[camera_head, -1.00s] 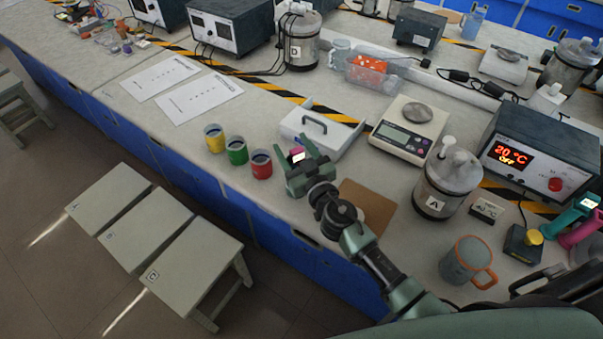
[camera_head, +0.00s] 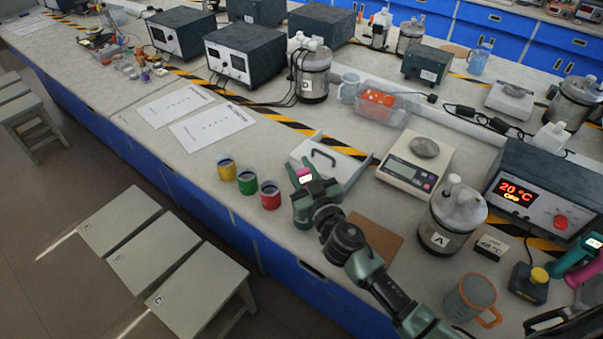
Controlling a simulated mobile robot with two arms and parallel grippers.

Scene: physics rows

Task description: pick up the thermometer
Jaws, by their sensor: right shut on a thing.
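My right gripper (camera_head: 303,178) is at the middle of the bench, its arm coming in from the lower right. It is shut on a small pink thing with a pale display, which I take for the thermometer (camera_head: 305,177). Most of its body is hidden by the fingers. The gripper is just right of the red cup (camera_head: 270,195) and in front of the white case with a dark handle (camera_head: 336,157). I cannot tell whether the thermometer touches the bench. My left gripper is not in view.
A green cup (camera_head: 247,181) and a yellow cup (camera_head: 227,168) stand left of the red one. A scale (camera_head: 402,173), flask A (camera_head: 443,238) and a grey mug (camera_head: 468,297) are to the right. Teal and magenta handheld devices (camera_head: 577,254) stand at the right edge.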

